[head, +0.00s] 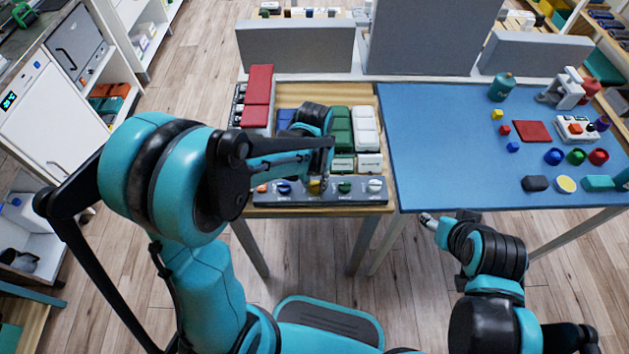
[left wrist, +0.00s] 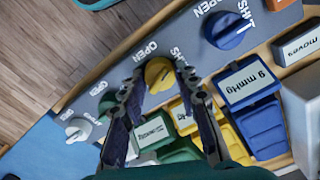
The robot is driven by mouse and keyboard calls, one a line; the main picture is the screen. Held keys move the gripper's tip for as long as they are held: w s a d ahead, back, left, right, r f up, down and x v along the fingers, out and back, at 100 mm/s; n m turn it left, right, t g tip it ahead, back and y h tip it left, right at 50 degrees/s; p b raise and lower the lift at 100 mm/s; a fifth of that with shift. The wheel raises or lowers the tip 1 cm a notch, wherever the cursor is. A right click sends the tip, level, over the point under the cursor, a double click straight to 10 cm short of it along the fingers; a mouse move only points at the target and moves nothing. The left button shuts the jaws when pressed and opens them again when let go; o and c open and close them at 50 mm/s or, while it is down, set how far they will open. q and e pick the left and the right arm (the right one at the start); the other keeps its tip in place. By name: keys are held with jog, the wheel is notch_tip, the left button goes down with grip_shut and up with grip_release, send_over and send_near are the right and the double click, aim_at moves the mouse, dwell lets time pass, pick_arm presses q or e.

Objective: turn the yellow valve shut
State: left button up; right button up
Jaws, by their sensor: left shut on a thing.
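The yellow valve (left wrist: 158,73) is a round knob on a grey panel (head: 260,197) at the front edge of the wooden table. It also shows in the head view (head: 315,187), partly hidden by my left gripper (head: 322,176). In the left wrist view the two fingers of my left gripper (left wrist: 159,83) sit on either side of the knob, shut on it. OPEN and SHUT labels are printed beside it; its pointer direction is hard to tell. My right gripper (head: 428,219) is low in front of the blue table, apart from the valve; its jaws are too small to read.
The blue table (head: 430,150) at right holds small objects.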

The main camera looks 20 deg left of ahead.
aim_at(314, 183)
pick_arm(q)
jog(key=shift+m, duration=2)
jog(key=o, duration=1.2)
jog(key=shift+c, duration=0.2)
notch_tip(314, 183, up, 12)
